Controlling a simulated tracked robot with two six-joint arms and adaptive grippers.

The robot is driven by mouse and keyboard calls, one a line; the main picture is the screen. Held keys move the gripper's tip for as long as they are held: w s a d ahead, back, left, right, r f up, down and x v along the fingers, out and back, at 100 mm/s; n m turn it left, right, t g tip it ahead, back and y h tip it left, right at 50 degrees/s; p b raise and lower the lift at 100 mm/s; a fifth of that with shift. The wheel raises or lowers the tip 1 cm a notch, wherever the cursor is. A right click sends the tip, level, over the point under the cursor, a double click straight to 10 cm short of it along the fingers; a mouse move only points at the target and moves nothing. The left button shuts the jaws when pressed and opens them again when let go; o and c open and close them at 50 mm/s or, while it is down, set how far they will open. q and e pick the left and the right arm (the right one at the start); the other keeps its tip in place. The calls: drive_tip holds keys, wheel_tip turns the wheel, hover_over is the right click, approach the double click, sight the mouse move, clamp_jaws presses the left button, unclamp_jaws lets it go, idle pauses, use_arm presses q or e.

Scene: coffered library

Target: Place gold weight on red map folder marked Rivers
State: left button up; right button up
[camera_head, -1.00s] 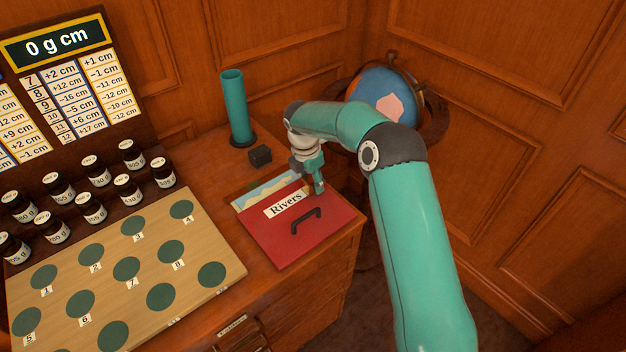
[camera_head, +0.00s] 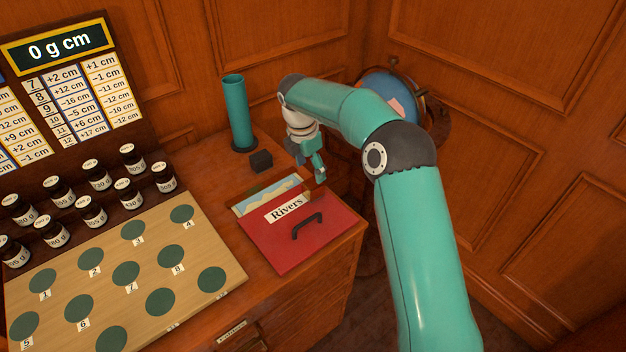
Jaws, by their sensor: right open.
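The red map folder marked Rivers (camera_head: 280,245) lies flat on the desk's right corner, with a black handle on it and a map edge showing at its back left. I see no gold weight in this view. My right gripper (camera_head: 313,172) is open, just behind the folder's back right side, pointing down. Nothing shows between its fingers. My left gripper is not in view.
A teal cylinder (camera_head: 238,115) and a small black block (camera_head: 261,161) stand behind the folder. A globe (camera_head: 388,90) stands behind my right arm.

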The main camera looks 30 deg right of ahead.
sight(308, 185)
drive_tip(key=shift+a+r, duration=0.2)
drive_tip(key=shift+r, duration=0.95)
drive_tip(key=shift+a+r, duration=0.15)
drive_tip(key=shift+r, duration=0.95)
